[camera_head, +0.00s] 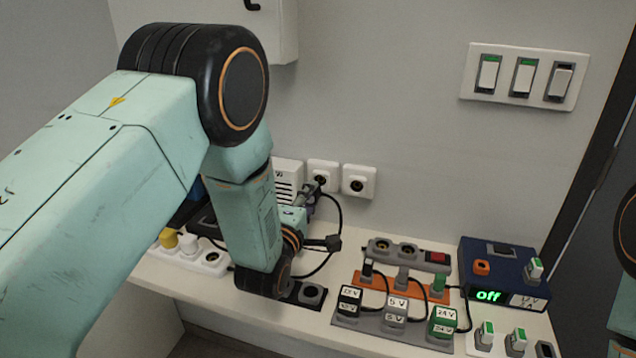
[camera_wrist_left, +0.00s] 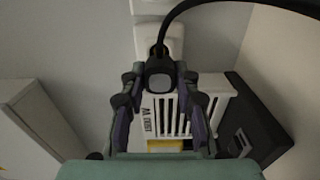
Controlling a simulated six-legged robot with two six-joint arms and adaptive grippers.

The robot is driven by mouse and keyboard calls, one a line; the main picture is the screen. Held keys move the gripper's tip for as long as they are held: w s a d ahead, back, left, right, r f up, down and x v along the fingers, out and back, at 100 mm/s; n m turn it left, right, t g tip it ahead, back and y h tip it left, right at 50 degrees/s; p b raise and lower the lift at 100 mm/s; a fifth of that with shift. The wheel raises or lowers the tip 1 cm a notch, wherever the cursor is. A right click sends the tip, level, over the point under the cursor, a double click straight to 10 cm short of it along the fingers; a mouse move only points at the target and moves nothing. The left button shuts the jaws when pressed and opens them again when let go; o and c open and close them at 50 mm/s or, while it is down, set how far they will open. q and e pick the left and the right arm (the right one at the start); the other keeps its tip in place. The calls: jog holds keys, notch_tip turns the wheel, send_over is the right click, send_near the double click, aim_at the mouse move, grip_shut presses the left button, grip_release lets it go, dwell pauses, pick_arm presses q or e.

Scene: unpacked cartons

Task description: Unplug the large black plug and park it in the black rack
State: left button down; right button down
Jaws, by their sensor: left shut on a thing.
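The large black plug (camera_wrist_left: 160,76) sits between the fingertips of my left gripper (camera_wrist_left: 159,86) in the left wrist view, with its black cable rising behind it. In the head view my left gripper (camera_head: 314,197) is at the left white wall socket (camera_head: 334,168), shut on the plug. The gripper largely hides the plug there, and I cannot tell how far it sits in the socket. A black block with grey round openings (camera_head: 311,294), perhaps the black rack, lies on the bench front, partly behind my left arm. My right gripper is not in view.
A second wall socket (camera_head: 358,182) is just right. A white slatted box (camera_head: 287,178) stands left of the plug. A white power strip (camera_head: 209,262), an orange rack (camera_head: 389,283) with small plugs and a blue power box (camera_head: 502,268) occupy the bench. The black cable loops across it.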

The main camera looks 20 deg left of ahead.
pick_arm(q)
jog(key=shift+s+p, duration=0.3)
jog(key=shift+s, duration=0.6)
jog(key=shift+s+r, duration=0.1)
